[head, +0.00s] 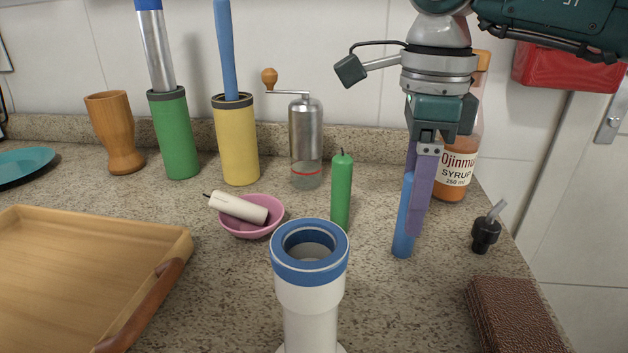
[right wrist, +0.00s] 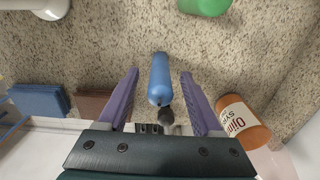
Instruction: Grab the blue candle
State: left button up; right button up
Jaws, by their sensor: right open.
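The blue candle (head: 403,225) stands upright on the speckled counter, right of the green candle (head: 341,190). My right gripper (head: 415,205) points down at it from above and partly covers it in the head view. In the right wrist view the blue candle (right wrist: 160,80) lies between the two open purple fingers (right wrist: 156,90), with a gap on each side. The fingers do not visibly touch it. My left gripper is not in view.
A white tube with a blue rim (head: 310,267) stands in front. A pink bowl (head: 254,230) holds a white candle (head: 238,207). The syrup bottle (head: 455,165) stands close behind my right gripper. A black pourer (head: 486,235) and brown box (head: 513,315) are at right.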

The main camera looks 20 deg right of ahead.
jog(key=shift+f, duration=0.35)
jog(key=shift+c, duration=0.4)
grip_shut()
